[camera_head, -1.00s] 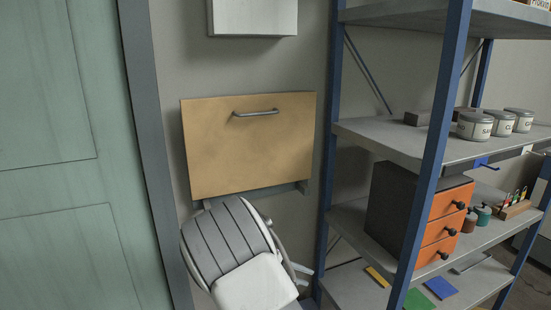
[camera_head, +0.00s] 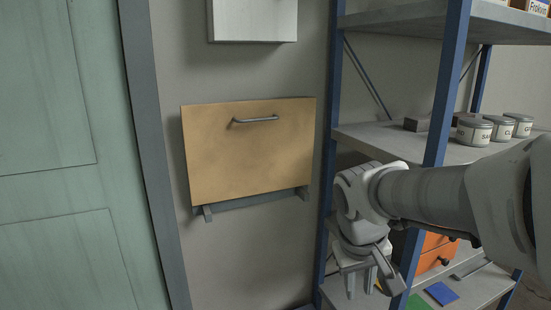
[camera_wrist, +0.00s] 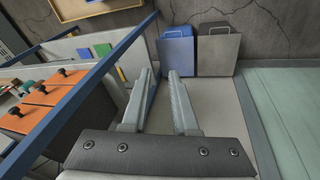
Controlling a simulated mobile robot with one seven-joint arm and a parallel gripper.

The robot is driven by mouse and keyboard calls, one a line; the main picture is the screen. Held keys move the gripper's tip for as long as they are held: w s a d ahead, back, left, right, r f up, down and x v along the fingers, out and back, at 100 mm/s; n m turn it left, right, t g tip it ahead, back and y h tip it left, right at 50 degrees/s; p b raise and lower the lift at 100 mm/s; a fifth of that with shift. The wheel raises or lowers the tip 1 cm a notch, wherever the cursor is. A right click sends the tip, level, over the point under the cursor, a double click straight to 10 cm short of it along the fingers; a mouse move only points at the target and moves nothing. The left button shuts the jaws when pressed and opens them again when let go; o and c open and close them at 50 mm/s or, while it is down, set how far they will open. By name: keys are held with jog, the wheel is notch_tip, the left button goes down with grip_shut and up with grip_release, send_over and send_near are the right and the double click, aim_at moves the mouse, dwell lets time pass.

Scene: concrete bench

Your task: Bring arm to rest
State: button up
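My arm reaches in from the right of the head view, across the front of the shelf rack. My gripper (camera_head: 370,289) hangs from its end, pointing down, in front of the rack's left post. In the wrist view my gripper (camera_wrist: 161,74) shows two grey fingers spread apart, with nothing between them. It is open and empty and touches nothing that I can see.
The blue-framed rack (camera_head: 440,90) holds lidded jars (camera_head: 474,131) and orange drawers (camera_head: 436,250). A wooden panel with a handle (camera_head: 250,150) stands flat against the wall. A blue bin (camera_wrist: 178,52) and a grey bin (camera_wrist: 217,50) stand by the wall.

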jog(key=s+r+m+t+y, duration=0.2)
jog(key=s+r+t, duration=0.1)
jog(key=s, duration=0.9)
notch_tip(320, 180, up, 19)
jog(key=p, duration=1.8)
jog(key=shift+a+p, duration=0.35)
